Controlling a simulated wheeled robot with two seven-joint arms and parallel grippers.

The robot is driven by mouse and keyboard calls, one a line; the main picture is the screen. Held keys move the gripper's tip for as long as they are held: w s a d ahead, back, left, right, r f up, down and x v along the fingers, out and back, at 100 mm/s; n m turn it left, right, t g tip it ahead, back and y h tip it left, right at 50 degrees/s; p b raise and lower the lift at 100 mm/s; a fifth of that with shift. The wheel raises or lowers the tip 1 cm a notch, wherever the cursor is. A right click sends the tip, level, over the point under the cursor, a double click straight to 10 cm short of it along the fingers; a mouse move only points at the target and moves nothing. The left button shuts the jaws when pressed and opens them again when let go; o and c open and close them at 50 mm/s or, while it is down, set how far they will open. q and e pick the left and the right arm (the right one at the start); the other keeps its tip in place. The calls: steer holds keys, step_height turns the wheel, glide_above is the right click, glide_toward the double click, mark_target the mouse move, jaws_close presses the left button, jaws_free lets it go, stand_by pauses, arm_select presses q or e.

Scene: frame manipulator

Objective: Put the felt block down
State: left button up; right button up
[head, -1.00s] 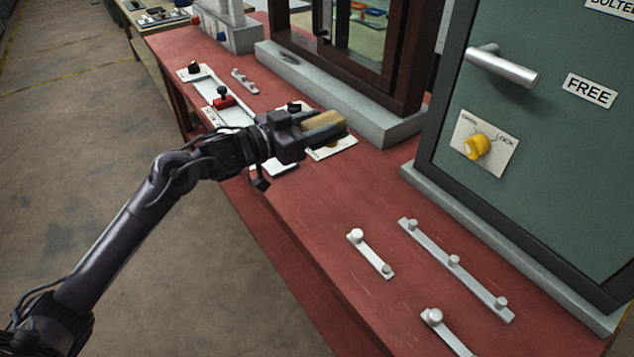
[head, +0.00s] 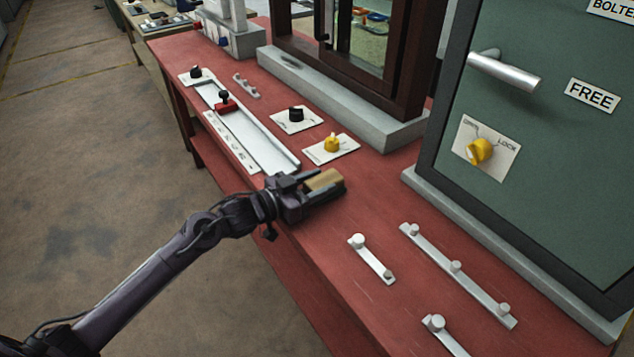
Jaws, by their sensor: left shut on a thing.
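The felt block (head: 323,180) is a tan block with a darker side. It sits between the fingers of my left gripper (head: 318,186), which is shut on it. Gripper and block are low over the red bench top (head: 345,208), near its front edge. I cannot tell whether the block touches the bench. The gripper partly hides the block. My right gripper does not show.
Plates with a black knob (head: 296,114) and a yellow knob (head: 332,142) are beyond. Metal strips with pegs (head: 371,258) lie to the right. A green door (head: 545,150) stands behind.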

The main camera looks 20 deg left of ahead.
arm_select(q)
steer(key=o, duration=1)
steer(key=shift+f, duration=0.1)
steer(key=shift+r, duration=0.2)
steer(key=shift+s+a+f, duration=0.15)
steer(key=shift+s+a, duration=0.05)
steer(key=shift+s, duration=0.05)
steer(key=v, duration=1.1)
steer(key=shift+s, duration=0.15)
